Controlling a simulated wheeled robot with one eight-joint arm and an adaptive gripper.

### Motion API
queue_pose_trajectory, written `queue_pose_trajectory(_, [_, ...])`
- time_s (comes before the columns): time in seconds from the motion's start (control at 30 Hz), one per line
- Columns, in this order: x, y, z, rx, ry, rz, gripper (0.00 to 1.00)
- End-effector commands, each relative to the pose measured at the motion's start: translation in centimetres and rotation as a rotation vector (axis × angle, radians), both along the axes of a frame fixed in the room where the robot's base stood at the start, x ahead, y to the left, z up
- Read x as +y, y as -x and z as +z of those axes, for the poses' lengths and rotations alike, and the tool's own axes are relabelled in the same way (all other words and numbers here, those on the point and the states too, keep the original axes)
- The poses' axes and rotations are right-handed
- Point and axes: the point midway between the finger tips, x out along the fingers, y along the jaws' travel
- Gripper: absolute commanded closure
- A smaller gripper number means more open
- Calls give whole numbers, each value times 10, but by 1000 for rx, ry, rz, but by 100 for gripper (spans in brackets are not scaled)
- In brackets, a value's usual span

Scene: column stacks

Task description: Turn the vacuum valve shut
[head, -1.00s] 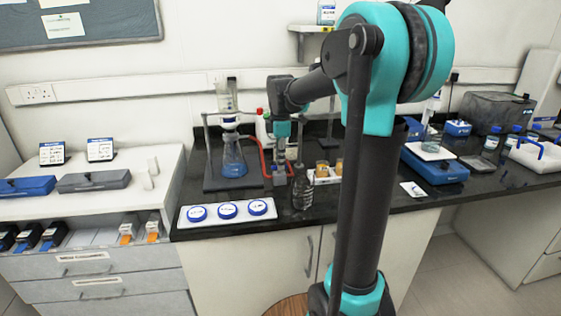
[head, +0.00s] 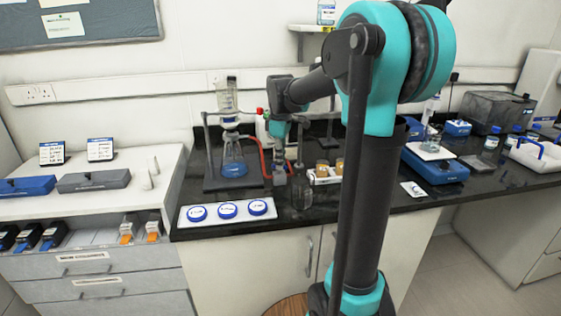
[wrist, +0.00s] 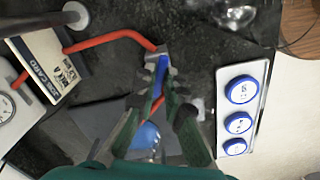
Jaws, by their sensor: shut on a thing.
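The vacuum valve (wrist: 161,56) shows in the wrist view as a small grey body at the end of a red tube (wrist: 115,39), with a blue handle (wrist: 158,84). My gripper (wrist: 160,76) is shut on the blue handle, one finger on each side of it. The handle runs roughly up and down in the wrist view, and the fingers hide part of it. In the head view my gripper (head: 279,160) points down at the valve (head: 279,178), which is small and partly hidden there.
A stand holds a filter flask with blue liquid (head: 234,165) left of my gripper. A tray with three blue-rimmed discs (head: 228,215) lies in front. A clear glass bottle (head: 302,192) stands close on the right, beside a rack of amber vials (head: 322,176).

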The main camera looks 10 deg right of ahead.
Motion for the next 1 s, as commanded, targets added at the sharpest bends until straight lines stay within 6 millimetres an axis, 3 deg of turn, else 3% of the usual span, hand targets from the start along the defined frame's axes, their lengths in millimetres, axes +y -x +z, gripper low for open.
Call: queue_pose_trajectory(1.0, [3,2,0,-1,0,-923,100])
